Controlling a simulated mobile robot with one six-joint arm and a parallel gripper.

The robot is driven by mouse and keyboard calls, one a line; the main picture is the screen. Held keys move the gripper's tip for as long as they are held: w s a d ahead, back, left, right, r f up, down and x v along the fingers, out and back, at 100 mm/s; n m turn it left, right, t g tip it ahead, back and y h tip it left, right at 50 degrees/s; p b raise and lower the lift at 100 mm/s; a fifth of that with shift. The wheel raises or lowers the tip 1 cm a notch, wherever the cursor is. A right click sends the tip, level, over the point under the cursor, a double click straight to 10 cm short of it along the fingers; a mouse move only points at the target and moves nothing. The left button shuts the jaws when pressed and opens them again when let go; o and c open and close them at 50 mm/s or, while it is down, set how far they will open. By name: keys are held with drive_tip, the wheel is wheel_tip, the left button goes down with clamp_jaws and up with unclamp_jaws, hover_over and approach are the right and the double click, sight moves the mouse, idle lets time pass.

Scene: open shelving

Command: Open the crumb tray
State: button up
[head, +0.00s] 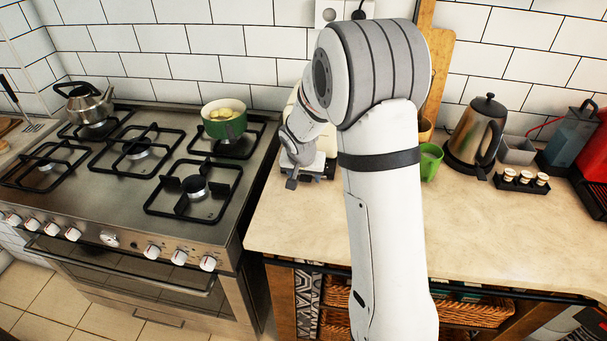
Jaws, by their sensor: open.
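A cream-coloured appliance, which looks like the toaster (291,106), stands on the counter against the tiled wall, right of the stove. My arm covers most of it. The crumb tray cannot be made out; the appliance's low front is behind my gripper. My gripper (292,182) is at the front of the appliance, low over the counter, with its fingers pointing down and toward the front. It is open, and nothing shows between its fingers. I cannot tell whether it touches the appliance.
The gas stove (120,205) is close on the left, with a green pot (224,122) and a kettle (84,106). Right of my arm stand a green cup (431,163), an electric kettle (474,135) and a small rack of jars (521,181). The front counter (480,235) is clear.

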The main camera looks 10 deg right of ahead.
clamp_jaws()
idle(0.6)
